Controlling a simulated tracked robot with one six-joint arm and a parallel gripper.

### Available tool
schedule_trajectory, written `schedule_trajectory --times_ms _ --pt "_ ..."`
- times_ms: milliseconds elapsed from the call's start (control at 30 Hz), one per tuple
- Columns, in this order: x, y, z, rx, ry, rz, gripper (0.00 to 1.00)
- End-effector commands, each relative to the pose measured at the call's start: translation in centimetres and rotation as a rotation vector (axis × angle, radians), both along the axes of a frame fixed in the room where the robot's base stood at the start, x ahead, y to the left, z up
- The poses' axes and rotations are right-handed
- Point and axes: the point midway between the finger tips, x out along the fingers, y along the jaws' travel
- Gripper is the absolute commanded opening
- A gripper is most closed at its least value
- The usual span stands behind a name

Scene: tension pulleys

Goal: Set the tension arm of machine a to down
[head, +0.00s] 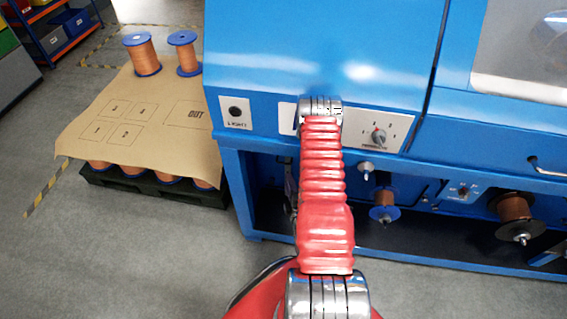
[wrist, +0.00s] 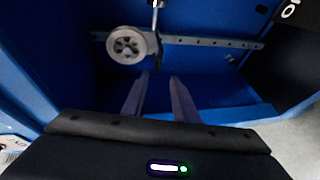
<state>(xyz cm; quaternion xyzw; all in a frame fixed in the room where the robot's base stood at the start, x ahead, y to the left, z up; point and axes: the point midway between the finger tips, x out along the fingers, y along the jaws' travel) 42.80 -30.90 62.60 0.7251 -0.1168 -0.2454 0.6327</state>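The wrist view looks into the blue machine (head: 290,50). A pale grey pulley wheel (wrist: 127,46) is inside, in front of a grey rail with holes (wrist: 210,42). A metal rod (wrist: 155,18) stands just right of the wheel; I cannot tell whether it belongs to the tension arm. My gripper (wrist: 159,84) has its two dark fingers apart with nothing between them. The fingertips are just below and right of the wheel in the picture, apparently not touching it. In the head view my red arm hides the gripper and that part of the machine.
A pallet with a cardboard sheet (head: 110,135) and copper spools stands at left. Blue frame walls enclose the gripper's space; grey floor is clear at lower left.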

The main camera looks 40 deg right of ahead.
Motion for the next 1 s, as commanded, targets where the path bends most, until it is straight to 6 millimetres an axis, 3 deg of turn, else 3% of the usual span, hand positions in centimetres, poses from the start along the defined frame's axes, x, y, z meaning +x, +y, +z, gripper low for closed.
schedule_trajectory --times_ms 700,1000 --pt "9.0 -5.1 -2.1 -0.001 -0.002 0.000 0.26" --pt "10.8 -6.1 -2.6 0.001 0.000 -0.002 0.26"
